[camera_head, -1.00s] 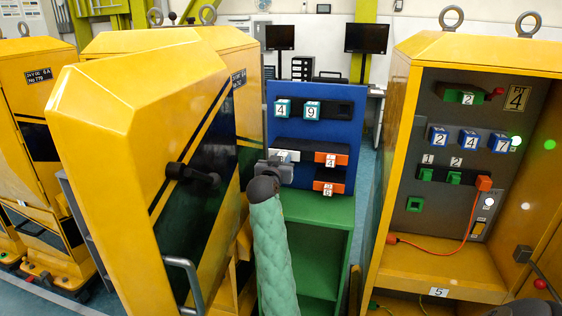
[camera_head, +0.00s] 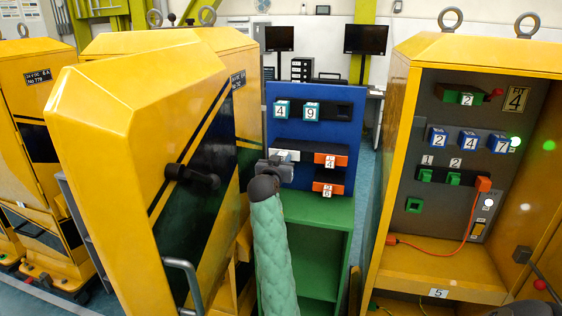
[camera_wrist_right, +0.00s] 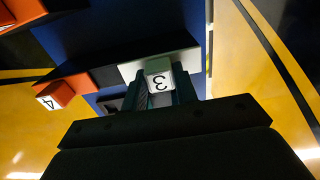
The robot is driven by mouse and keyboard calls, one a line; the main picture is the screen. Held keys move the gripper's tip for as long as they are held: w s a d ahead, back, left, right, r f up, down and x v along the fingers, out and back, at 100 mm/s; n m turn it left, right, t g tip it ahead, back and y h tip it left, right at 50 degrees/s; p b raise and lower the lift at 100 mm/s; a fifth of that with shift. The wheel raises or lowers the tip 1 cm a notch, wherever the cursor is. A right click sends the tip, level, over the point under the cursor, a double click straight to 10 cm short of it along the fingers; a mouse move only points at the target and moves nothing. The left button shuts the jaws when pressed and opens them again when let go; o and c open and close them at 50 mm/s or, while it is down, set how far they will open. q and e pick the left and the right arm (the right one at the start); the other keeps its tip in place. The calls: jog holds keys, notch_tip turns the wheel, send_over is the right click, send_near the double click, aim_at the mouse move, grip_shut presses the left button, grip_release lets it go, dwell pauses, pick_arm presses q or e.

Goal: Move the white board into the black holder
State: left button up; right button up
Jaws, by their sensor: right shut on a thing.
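The white board shows in the right wrist view (camera_wrist_right: 189,58) as a pale bar with a white block marked 3. My right gripper (camera_wrist_right: 160,85) is shut on this block. In the head view, the right gripper (camera_head: 268,167) is at the left side of the blue panel (camera_head: 316,95), over the white board (camera_head: 291,155). The board lies against the black holder (camera_head: 307,145), beside an orange board marked 4 (camera_head: 331,160). The gripper partly hides the board, and I cannot tell how deep it sits. My left gripper is not in view.
Teal blocks marked 4 and 9 (camera_head: 296,111) sit in the upper black holder (camera_head: 343,107). Another orange board (camera_head: 328,188) is below. An open yellow door (camera_head: 135,140) stands close to the left of my arm. A yellow cabinet (camera_head: 400,150) stands right.

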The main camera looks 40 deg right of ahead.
jog(key=shift+d+r, duration=0.1)
dwell(0.8)
jog(key=o, duration=1.1)
jog(key=shift+w+d, duration=0.1)
jog(key=shift+w, duration=0.05)
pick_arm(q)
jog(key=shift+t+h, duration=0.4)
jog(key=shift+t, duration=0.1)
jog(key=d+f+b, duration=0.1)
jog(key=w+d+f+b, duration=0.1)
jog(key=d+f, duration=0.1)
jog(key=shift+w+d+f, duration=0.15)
pick_arm(e)
jog(key=v, duration=0.8)
